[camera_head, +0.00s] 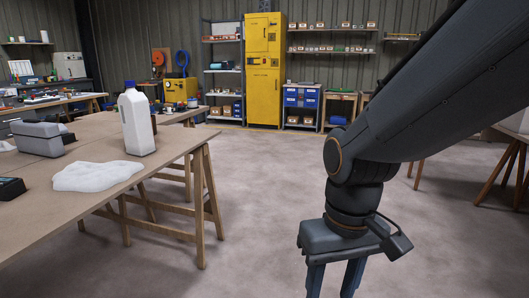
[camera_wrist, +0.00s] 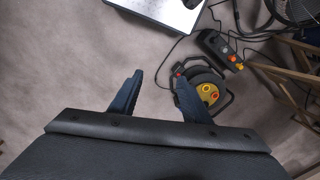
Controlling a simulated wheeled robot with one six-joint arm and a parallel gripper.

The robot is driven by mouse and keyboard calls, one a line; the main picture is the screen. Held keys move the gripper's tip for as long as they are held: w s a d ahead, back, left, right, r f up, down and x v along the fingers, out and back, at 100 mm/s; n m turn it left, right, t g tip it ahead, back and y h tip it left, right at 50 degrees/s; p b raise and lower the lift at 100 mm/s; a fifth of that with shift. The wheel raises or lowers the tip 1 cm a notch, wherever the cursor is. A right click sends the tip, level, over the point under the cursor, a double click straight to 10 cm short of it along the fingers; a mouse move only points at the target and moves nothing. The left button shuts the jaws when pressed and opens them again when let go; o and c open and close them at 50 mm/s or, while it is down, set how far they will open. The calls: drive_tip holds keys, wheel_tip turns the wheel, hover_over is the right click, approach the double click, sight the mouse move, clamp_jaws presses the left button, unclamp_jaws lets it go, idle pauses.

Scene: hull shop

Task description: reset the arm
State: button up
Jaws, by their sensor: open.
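My arm reaches in from the upper right of the head view and bends down at the elbow joint. My gripper (camera_head: 333,289) hangs pointing down over the open floor, to the right of the near table. Its fingertips are cut off by the bottom edge there. In the wrist view my gripper (camera_wrist: 158,85) shows two dark blue fingers set well apart, with bare floor between them. It is open and holds nothing.
A wooden trestle table (camera_head: 176,146) stands at left with a white bottle (camera_head: 138,122), a white cloth (camera_head: 97,176) and a grey tool (camera_head: 40,138). In the wrist view a cable reel (camera_wrist: 205,90) and cables lie on the floor. A yellow cabinet (camera_head: 264,95) stands behind; mid-floor is clear.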

drive_tip(key=d+r+m+p, duration=0.2)
drive_tip(key=d+r+p, duration=0.6)
drive_tip(key=p, duration=0.7)
drive_tip(key=shift+s+r+m, duration=0.3)
drive_tip(key=shift+r, duration=0.3)
